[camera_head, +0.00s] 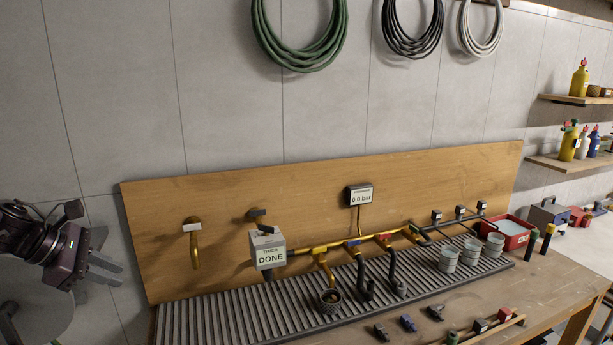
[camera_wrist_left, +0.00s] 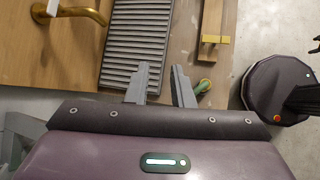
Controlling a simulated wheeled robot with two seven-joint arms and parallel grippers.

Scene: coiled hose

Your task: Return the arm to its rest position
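My left gripper (camera_head: 120,274) is at the left edge of the head view, in front of the grey wall and left of the wooden backboard. It holds nothing. In the left wrist view its two grey fingers (camera_wrist_left: 160,72) stand apart with an empty gap between them. The slatted grey drain tray (camera_wrist_left: 143,30) and the bench top lie beyond the fingertips. My right gripper is not clearly seen in either view.
The wooden backboard (camera_head: 300,195) carries a brass tap (camera_head: 194,250), a timer box (camera_head: 267,250) reading DONE and a gauge (camera_head: 358,195) reading 0.0 bar. Grey cups (camera_head: 446,258) and a red bin (camera_head: 508,232) stand right. Coiled hoses (camera_head: 300,55) hang above.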

